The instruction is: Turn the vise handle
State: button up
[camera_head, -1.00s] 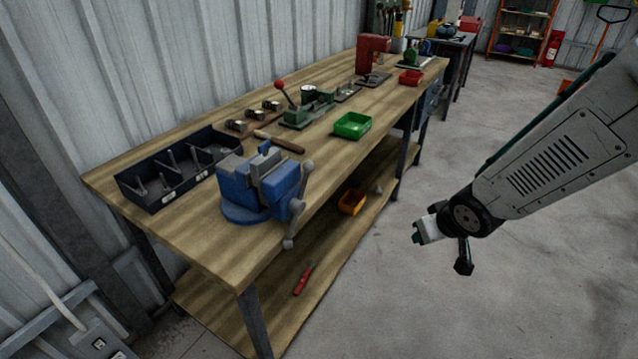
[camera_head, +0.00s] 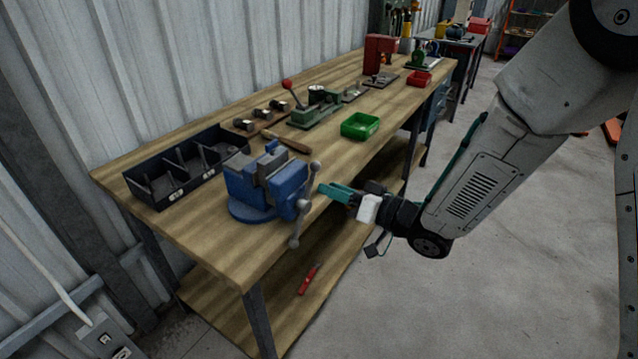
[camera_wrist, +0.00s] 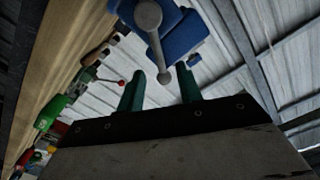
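The blue vise (camera_head: 262,186) stands on the front end of the wooden bench. Its grey handle (camera_head: 302,205), a bar with a ball at each end, hangs steeply on the side facing my arm. My gripper (camera_head: 325,190) has teal fingers and points at the handle from the right, close to its upper half. In the wrist view the two fingers (camera_wrist: 160,88) are apart with nothing between them touching. The handle (camera_wrist: 155,42) shows there with one ball end near the gap between the fingertips. The blue vise body (camera_wrist: 183,32) is behind it. I cannot tell the exact distance.
On the wooden bench (camera_head: 205,240) are a dark divided tray (camera_head: 160,203), a wooden-handled tool (camera_head: 290,144), a green bin (camera_head: 360,126) and a green press with a red knob (camera_head: 313,108). A red tool (camera_head: 308,280) lies on the lower shelf.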

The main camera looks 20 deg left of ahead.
aim_at(314, 182)
jog(key=shift+x, duration=2.15)
grip_shut()
